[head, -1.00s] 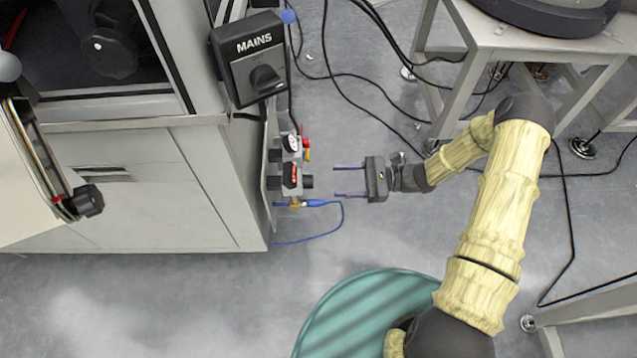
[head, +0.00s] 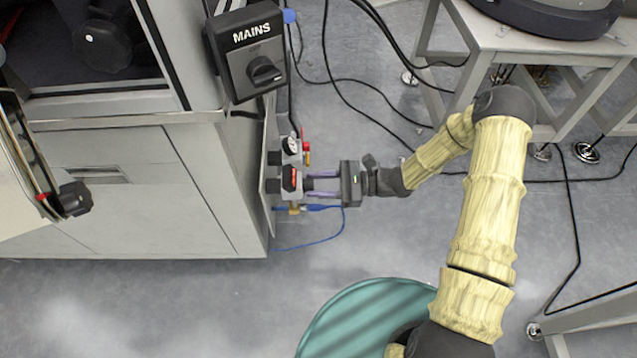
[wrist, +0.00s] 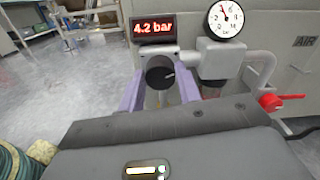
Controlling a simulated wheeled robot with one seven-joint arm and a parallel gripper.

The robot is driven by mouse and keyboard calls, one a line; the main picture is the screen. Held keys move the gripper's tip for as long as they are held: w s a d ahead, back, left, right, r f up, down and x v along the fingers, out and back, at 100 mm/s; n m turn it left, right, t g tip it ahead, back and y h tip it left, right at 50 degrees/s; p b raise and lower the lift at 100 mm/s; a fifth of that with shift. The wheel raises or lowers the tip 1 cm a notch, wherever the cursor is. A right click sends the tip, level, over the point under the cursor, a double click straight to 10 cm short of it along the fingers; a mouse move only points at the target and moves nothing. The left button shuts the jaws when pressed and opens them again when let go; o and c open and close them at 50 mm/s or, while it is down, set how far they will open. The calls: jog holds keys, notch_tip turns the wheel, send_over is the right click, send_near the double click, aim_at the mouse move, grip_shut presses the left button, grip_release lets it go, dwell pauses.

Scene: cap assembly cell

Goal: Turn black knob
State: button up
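The black knob (wrist: 158,72) with a pale pointer line sits on the regulator, directly below the red 4.2 bar display (wrist: 154,29) in the wrist view. My gripper (wrist: 160,92) is open, with one purple finger on each side of the knob. A gap seems to show between the knob and each finger. In the head view my gripper (head: 311,184) reaches left to the regulator on the cabinet's side, with its fingers level with the knob (head: 307,184).
A round pressure gauge (wrist: 225,20) and a red valve handle (wrist: 280,101) lie close to the right in the wrist view. The MAINS switch box (head: 247,52) is above in the head view. A blue hose (head: 325,238) hangs below the regulator. Black cables cross the floor.

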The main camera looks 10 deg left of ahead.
jog(key=shift+r+m+p, duration=0.15)
jog(key=shift+m+p, duration=0.25)
jog(key=shift+p, duration=0.4)
jog(key=shift+w+m+p, duration=0.1)
jog(key=shift+m+p, duration=4.2)
jog(key=shift+p, duration=0.55)
jog(key=shift+f, duration=0.2)
jog(key=o, duration=1)
jog(key=shift+d, duration=0.1)
